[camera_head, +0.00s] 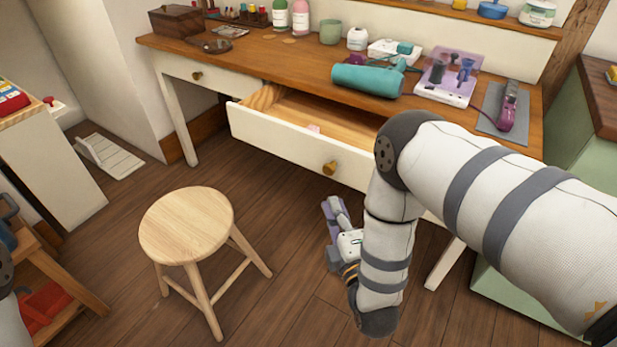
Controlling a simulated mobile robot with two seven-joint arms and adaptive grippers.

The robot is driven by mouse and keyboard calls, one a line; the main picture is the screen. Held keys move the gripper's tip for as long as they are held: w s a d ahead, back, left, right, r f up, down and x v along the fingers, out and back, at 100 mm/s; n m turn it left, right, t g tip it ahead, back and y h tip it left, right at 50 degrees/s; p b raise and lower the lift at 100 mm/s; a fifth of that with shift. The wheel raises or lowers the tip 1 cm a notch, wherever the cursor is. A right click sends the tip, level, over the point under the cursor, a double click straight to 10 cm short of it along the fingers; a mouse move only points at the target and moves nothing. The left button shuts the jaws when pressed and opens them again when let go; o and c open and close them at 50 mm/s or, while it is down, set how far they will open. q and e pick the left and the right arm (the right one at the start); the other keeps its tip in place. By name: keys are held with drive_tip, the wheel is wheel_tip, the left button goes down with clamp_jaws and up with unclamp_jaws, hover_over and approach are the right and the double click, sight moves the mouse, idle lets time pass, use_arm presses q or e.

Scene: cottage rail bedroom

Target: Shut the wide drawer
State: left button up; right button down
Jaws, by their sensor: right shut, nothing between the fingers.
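The wide drawer (292,146) is pulled open from the wooden-topped desk (270,62). It has a white front, a brass knob (330,168) and a bare wood inside. A small pink item (314,128) lies in it. My right arm crosses the view from the right and hides the right end of the drawer front. My right gripper (333,206) is below and in front of the knob, apart from it as far as I can tell. It is shut and empty. My left gripper is not in view.
A round wooden stool (187,226) stands on the floor in front of the desk. A narrower drawer (197,76) at the left is shut. A teal roll (368,80), bottles and tools lie on the desktop. A green cabinet (577,122) stands at the right.

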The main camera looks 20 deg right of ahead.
sight(330, 166)
drive_tip(key=w+d, duration=0.1)
drive_tip(key=w, duration=0.3)
drive_tip(key=w+d+b, duration=0.1)
drive_tip(key=w, duration=0.3)
drive_tip(key=w+d, duration=0.2)
drive_tip(key=w, duration=0.2)
drive_tip(key=shift+r, duration=0.1)
drive_tip(key=shift+w+d, duration=0.4)
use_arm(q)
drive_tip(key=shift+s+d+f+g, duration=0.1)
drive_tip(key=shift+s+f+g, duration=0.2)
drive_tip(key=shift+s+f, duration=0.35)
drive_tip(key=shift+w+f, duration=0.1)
